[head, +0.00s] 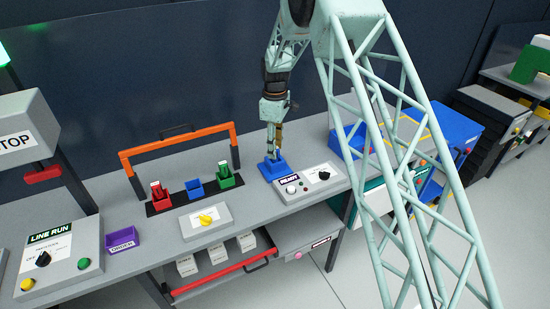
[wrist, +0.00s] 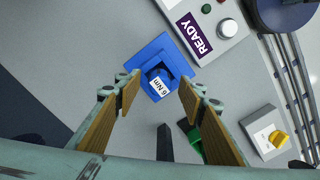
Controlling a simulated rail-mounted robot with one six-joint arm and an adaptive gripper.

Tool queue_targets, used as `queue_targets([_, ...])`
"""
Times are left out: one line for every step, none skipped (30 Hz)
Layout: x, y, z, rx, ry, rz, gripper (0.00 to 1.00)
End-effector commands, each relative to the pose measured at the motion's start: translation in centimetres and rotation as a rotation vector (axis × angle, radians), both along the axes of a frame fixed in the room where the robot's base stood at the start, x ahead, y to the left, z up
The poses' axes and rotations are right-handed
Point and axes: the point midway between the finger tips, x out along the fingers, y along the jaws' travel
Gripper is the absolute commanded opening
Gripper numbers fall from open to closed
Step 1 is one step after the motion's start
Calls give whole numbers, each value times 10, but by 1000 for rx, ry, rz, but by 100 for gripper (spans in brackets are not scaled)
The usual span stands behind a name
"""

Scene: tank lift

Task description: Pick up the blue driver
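The blue driver (wrist: 158,78), with a white torque label, stands in a square blue holder (wrist: 147,55) on the grey bench. In the head view the blue holder (head: 272,169) sits directly under my gripper (head: 273,150), which hides most of the driver. In the wrist view my gripper (wrist: 158,86) is open. Its two tan-padded fingers lie on either side of the driver, with a gap to each side. I cannot tell how far the fingertips are above it.
A READY panel (head: 309,182) with buttons stands close right of the holder. Left are red (head: 159,198), blue (head: 195,188) and green (head: 229,178) holders under an orange bar (head: 180,142). A yellow-knob box (head: 206,219) and purple ORDER tray (head: 123,240) stand nearer the front.

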Motion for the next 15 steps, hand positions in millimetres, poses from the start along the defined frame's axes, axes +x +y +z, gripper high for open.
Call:
queue_targets([-1,0,-5,0,2,0,37])
queue_targets([-1,0,-8,0,2,0,37])
queue_targets([0,0,-10,-1,1,0,37])
queue_targets([0,0,-12,0,0,0,37])
queue_targets([0,0,-13,0,0,0,37])
queue_targets([0,0,-15,0,0,0,37])
queue_targets([0,0,-15,0,-1,0,37])
queue_targets([0,0,-16,0,-1,0,37])
queue_targets([0,0,-16,1,-1,0,37])
queue_targets([0,0,-16,1,-1,0,37])
queue_targets([0,0,-16,0,-1,0,37])
queue_targets([0,0,-16,0,-1,0,37])
queue_targets([0,0,-16,0,-1,0,37])
queue_targets([0,0,-16,0,-1,0,37])
queue_targets([0,0,-16,0,-1,0,37])
